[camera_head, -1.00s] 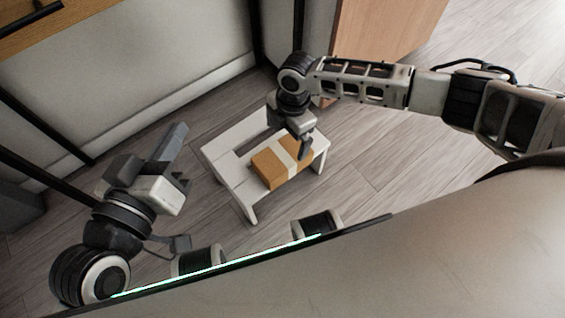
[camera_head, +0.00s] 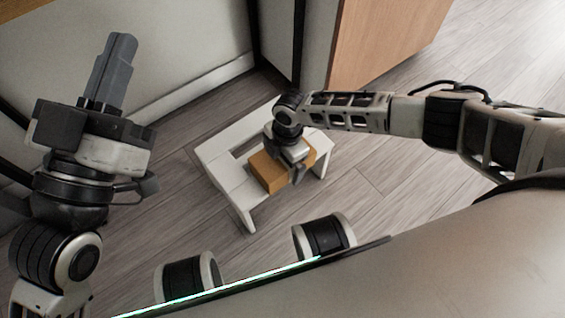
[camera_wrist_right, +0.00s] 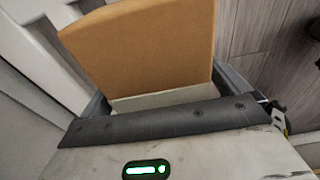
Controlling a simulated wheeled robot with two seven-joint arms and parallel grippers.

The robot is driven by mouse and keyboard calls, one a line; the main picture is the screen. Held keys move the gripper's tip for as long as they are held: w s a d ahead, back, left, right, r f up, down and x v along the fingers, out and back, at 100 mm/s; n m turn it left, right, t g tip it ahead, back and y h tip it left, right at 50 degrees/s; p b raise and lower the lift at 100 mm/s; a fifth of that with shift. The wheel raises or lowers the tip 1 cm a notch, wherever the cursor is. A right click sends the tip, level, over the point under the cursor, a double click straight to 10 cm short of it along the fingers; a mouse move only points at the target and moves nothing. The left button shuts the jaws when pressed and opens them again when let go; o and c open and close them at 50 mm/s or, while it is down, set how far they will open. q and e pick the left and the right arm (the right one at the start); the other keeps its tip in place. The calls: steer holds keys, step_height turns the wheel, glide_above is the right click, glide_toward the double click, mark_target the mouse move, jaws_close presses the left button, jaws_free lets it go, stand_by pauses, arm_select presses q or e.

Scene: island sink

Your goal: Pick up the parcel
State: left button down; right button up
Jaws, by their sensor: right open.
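The parcel (camera_head: 268,173) is a brown box on a small white stool (camera_head: 222,172). My right gripper (camera_head: 296,168) is over it and hides part of its top. In the right wrist view the parcel (camera_wrist_right: 150,45) fills the space ahead of the palm, with its pale band close to the palm. The right gripper's dark fingers show at both sides of the parcel, and the jaws are open around it. Whether they touch it I cannot tell. My left gripper (camera_head: 112,68) is raised at the left, away from the parcel, with nothing visible in it. Its fingers overlap from this side.
A wooden cabinet side (camera_head: 385,40) stands behind the stool, with a dark post (camera_head: 298,45) beside it. A pale wall panel (camera_head: 175,50) is at the back left. The wooden floor (camera_head: 400,185) right of the stool is clear.

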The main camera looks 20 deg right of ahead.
steer(key=c, duration=1.1)
steer(key=shift+o, duration=0.2)
steer(key=shift+r, duration=0.15)
